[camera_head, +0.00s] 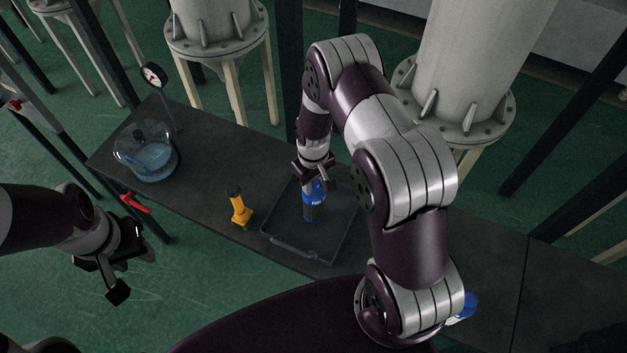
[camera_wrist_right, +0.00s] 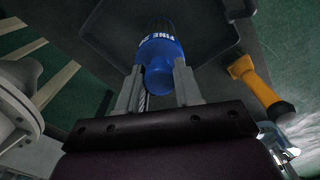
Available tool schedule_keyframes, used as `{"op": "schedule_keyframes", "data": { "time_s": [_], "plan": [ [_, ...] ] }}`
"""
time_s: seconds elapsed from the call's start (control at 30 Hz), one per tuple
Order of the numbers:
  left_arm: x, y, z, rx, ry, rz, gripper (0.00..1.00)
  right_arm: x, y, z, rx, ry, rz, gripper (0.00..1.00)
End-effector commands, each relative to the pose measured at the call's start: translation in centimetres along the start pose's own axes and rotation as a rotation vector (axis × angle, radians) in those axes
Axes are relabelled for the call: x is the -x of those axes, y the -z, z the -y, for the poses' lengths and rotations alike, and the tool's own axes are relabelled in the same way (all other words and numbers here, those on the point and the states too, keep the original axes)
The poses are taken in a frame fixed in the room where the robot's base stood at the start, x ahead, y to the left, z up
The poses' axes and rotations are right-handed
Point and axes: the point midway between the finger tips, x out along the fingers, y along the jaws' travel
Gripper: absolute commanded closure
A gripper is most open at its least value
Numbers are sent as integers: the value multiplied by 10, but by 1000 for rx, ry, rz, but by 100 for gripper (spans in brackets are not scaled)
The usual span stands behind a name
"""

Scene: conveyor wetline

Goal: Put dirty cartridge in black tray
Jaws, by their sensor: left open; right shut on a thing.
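A blue and dark cartridge (camera_head: 313,204) is held by my right gripper (camera_head: 315,180) over the black tray (camera_head: 295,248). In the head view it stands roughly upright inside the tray's outline; I cannot tell if its lower end touches the tray floor. In the right wrist view the blue end of the cartridge (camera_wrist_right: 160,60), with white lettering, sits between the two fingers of the right gripper (camera_wrist_right: 160,88), and the tray (camera_wrist_right: 100,25) is behind it. My left gripper (camera_head: 118,270) is open and empty at the left, off the table's front edge.
A yellow and black tool (camera_head: 239,208) stands left of the tray. A glass vessel with bluish liquid (camera_head: 146,153) and a gauge (camera_head: 153,75) are at the table's left end. A red-handled item (camera_head: 134,203) is at the front edge. A blue and white object (camera_head: 463,309) is partly hidden by my right arm.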

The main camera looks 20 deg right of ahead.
Motion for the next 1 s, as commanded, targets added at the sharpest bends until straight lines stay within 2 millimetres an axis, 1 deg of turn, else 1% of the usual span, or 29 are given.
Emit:
{"op": "schedule_keyframes", "data": {
  "time_s": [0.27, 1.0],
  "plan": [
    [0, 0, 0, 0, 0, 0, 57, 0, 1, 0, 0, 0, -1, 100],
    [-12, -1, 0, 0, 0, 0, 57, -15, 1, 0, 0, 0, 0, 100]
  ]
}}
